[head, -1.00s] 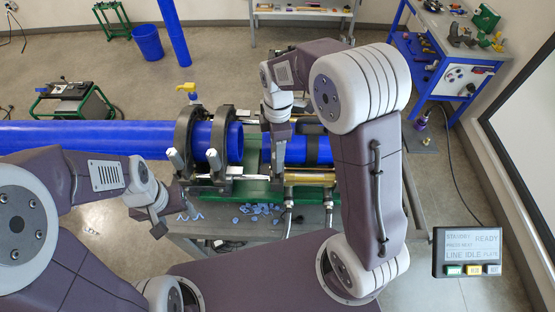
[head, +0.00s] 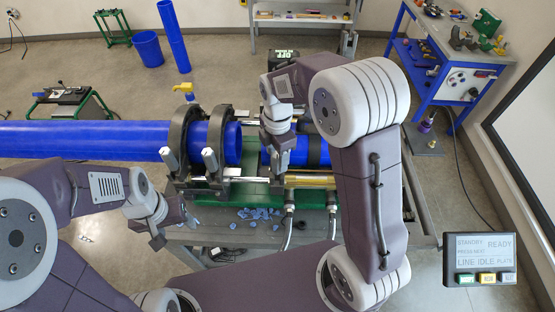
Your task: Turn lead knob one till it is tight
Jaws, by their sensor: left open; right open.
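The clamp cart holds a long blue pipe (head: 85,138) in two black ring clamps (head: 186,127). Silver knobs stand at the front of the clamps, one at the left ring (head: 168,156) and one at the right ring (head: 210,158). I cannot tell which is lead knob one. My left gripper (head: 172,236) is open and empty, below and in front of the left clamp, apart from the knobs. My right gripper (head: 283,158) is open over the short blue pipe (head: 313,152), right of the rings; its fingertips are hard to make out.
Blue shavings (head: 258,213) lie on the cart's front shelf. A yellow-handled valve (head: 183,88) stands behind the left ring. A display panel (head: 480,258) is at the right. A blue bench (head: 445,75) with tools stands back right. Hoses (head: 288,225) hang at the cart's front.

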